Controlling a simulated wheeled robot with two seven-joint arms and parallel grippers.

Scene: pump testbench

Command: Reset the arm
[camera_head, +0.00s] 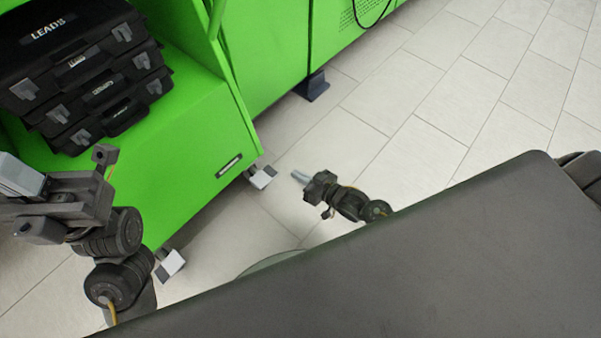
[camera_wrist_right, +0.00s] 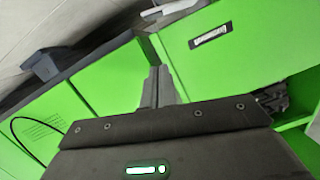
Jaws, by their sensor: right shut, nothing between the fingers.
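My right gripper (camera_head: 299,177) is in the middle of the head view, over the tiled floor, at the end of its dark arm. It is shut and empty. In the right wrist view its two grey fingers (camera_wrist_right: 158,88) stand together with nothing between them, in front of the green bench. My left arm comes in at the left edge of the head view, in front of the green cart; its fingertips cannot be made out there, so I cannot tell whether that gripper is open.
A green bench (camera_head: 190,150) on casters stands at the left and back. Black tool cases (camera_head: 85,65) are stacked on it. A caster (camera_head: 262,177) is close to my right gripper. Light tiled floor (camera_head: 440,110) is free at the right.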

